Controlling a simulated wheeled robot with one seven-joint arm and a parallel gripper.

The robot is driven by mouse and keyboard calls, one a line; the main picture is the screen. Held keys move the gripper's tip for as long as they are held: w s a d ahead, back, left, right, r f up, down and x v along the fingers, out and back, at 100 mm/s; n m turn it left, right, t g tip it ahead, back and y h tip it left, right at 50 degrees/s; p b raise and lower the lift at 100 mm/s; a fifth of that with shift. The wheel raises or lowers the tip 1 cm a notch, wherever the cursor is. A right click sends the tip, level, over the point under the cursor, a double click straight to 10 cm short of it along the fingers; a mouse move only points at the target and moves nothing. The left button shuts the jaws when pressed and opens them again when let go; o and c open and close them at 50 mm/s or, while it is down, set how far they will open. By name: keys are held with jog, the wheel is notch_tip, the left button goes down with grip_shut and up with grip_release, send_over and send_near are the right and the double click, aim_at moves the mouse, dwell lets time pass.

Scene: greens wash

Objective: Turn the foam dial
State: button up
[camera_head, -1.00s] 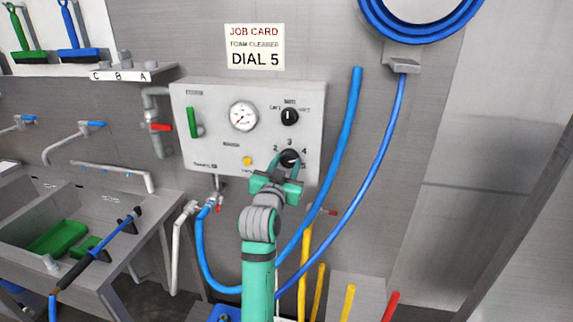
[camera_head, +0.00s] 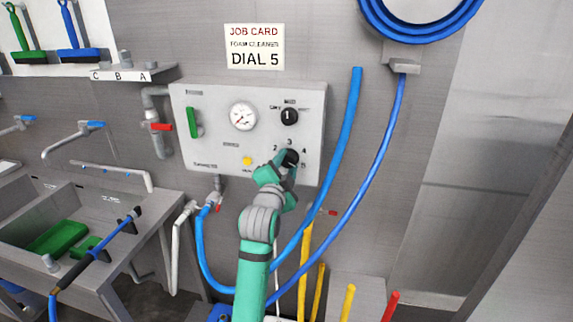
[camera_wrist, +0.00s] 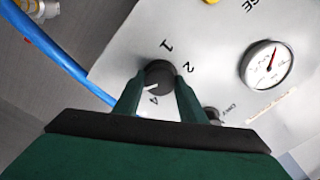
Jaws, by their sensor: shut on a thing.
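The foam dial (camera_head: 291,155) is a black round knob low on the right of the grey control panel. My gripper (camera_head: 287,165) is shut on the dial, a finger on either side, and looks rolled over. The wrist view shows the dial (camera_wrist: 159,72) between the fingers, with numbers 1, 2 and 4 readable. Its white pointer shows close beside the 4, on the side away from the 2. The left finger covers the area past it, so the exact setting is unclear. A job card (camera_head: 256,47) reads "DIAL 5".
Above the foam dial is a second black knob (camera_head: 289,117). A gauge (camera_head: 243,116), green handle (camera_head: 193,122) and yellow button (camera_head: 247,161) share the panel. A blue hose (camera_head: 345,140) hangs close on the right. A sink (camera_head: 95,215) stands at left.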

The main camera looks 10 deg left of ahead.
jog(key=shift+a+f+m, duration=0.1)
jog(key=shift+a+m, duration=0.05)
jog(key=shift+m, duration=0.25)
jog(key=o, duration=1.1)
jog(key=shift+c, duration=0.2)
jog(key=s, duration=1)
jog(key=shift+s, duration=0.4)
